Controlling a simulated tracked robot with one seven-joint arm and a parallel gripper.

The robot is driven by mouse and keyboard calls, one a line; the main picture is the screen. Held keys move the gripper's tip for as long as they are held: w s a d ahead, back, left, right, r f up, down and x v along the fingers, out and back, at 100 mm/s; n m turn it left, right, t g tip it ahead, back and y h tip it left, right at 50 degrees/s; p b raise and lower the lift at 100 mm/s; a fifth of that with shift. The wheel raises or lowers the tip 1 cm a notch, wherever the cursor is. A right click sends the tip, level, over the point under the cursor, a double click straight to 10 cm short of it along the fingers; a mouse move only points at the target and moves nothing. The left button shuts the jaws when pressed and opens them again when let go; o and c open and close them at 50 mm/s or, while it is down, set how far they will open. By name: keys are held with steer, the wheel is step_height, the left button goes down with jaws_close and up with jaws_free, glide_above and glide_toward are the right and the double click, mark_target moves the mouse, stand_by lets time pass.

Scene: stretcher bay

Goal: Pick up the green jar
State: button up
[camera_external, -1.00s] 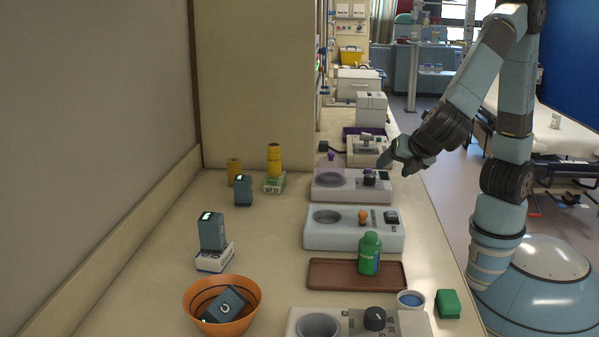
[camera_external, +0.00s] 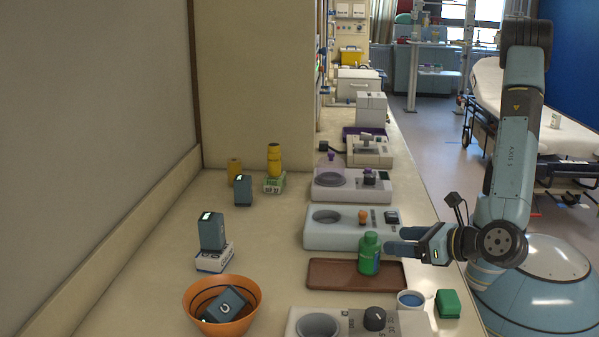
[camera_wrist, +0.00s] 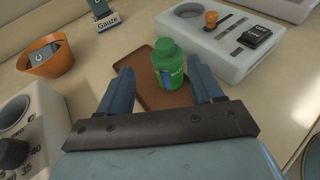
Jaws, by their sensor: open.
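The green jar (camera_external: 369,253) stands upright on a brown tray (camera_external: 330,274) on the counter. In the wrist view the jar (camera_wrist: 168,65) sits ahead of my fingertips, roughly between their lines and nearer the right finger. My gripper (camera_external: 391,243) is just right of the jar in the external view, low over the counter and pointing left. In the wrist view my gripper (camera_wrist: 162,82) has its two blue fingers spread apart with nothing held. Whether a finger touches the jar I cannot tell.
A grey device with an orange knob (camera_external: 331,239) stands behind the tray. Another device with a black knob (camera_external: 345,323) is in front. A blue-topped cup (camera_external: 411,300) and a green box (camera_external: 448,304) are front right. An orange bowl (camera_external: 244,318) is left.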

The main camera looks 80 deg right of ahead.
mark_target(364, 238)
steer(key=x, duration=0.5)
steer(key=shift+w+d, duration=0.1)
steer(key=shift+d, duration=0.05)
steer(key=shift+d+x, duration=0.15)
steer(key=shift+x, duration=1.2)
steer(key=shift+d+x, duration=0.15)
steer(key=shift+x, duration=1.15)
steer(key=shift+r, duration=0.1)
steer(key=shift+c, duration=0.5)
steer(key=shift+s, duration=0.3)
jaws_close()
